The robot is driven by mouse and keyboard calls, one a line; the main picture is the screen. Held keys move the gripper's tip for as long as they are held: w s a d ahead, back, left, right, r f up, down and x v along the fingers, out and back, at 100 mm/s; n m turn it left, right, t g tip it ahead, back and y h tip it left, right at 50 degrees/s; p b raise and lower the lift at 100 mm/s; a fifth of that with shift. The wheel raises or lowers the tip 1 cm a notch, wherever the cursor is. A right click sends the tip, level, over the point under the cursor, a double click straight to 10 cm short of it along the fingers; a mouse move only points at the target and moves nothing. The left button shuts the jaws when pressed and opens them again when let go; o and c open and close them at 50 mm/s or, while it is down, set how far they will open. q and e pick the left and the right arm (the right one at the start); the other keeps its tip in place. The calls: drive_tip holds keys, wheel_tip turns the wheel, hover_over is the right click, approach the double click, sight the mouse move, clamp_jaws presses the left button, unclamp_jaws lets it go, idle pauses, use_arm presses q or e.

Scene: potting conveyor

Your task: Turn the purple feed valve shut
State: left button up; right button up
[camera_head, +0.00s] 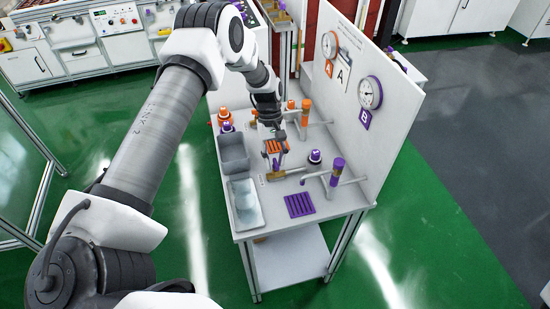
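The purple feed valve shows as a small purple handle (275,163) on a brass-coloured body (276,175), near the middle of the white bench (333,201). My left gripper (279,146) reaches down over the bench from the far side of the valve. Its fingertips are just above or beside the purple handle; I cannot tell whether they touch it. The fingers are small and dark here, so their opening is unclear. A pipe with a purple top (338,164) stands to the right of the valve. My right gripper is not in view.
A purple slotted mat (300,205) lies at the bench front. A purple-capped bottle (315,157) stands behind it. A grey bin (233,153) and a pale tray (245,203) line the left edge. A white panel with gauges (370,92) bounds the right side.

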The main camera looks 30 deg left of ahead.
use_arm(q)
drive_tip(key=shift+r, duration=0.15)
drive_tip(key=v, duration=1.2)
